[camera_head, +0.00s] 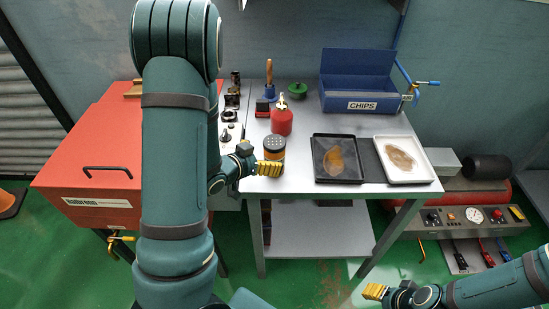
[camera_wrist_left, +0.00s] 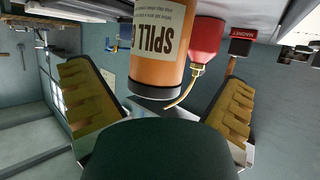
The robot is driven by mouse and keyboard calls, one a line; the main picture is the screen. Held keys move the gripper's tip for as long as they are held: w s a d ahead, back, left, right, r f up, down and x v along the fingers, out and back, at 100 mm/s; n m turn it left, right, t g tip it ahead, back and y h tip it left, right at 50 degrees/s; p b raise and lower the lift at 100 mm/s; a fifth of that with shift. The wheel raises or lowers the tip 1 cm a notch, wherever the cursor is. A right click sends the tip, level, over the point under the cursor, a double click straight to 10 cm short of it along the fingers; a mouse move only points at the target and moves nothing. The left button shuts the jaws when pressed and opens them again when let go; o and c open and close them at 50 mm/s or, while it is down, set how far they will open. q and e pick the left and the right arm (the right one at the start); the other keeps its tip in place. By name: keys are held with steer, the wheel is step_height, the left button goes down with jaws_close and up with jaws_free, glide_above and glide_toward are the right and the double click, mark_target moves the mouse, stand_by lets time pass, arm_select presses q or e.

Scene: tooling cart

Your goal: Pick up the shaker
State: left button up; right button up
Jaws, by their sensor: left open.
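The shaker (camera_head: 273,148) is an orange cylinder with a dark, perforated top, standing upright at the front left of the grey worktop. My left gripper (camera_head: 268,168) is at its near side, with its yellow fingers in front of its lower part. In the left wrist view the shaker (camera_wrist_left: 165,50) appears upside down, its "SPILL" label facing me. The open fingers show left and right of it with clear gaps; I cannot tell how deep it sits between them. My right gripper (camera_head: 375,292) is low at the front right, away from the worktop; its jaw opening is unclear.
A red oil bottle (camera_head: 281,121) with a brass spout stands just behind the shaker. A black tray (camera_head: 319,178) and a white tray (camera_head: 425,177) lie to the right. A blue CHIPS bin (camera_head: 350,104) is at the back. A red cabinet (camera_head: 85,160) stands left.

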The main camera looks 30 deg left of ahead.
arm_select(q)
steer(key=shift+b+x, duration=0.3)
steer(key=shift+x, duration=2.3)
steer(key=shift+s+f, duration=0.1)
steer(key=shift+f, duration=0.05)
steer(key=c, duration=1.4)
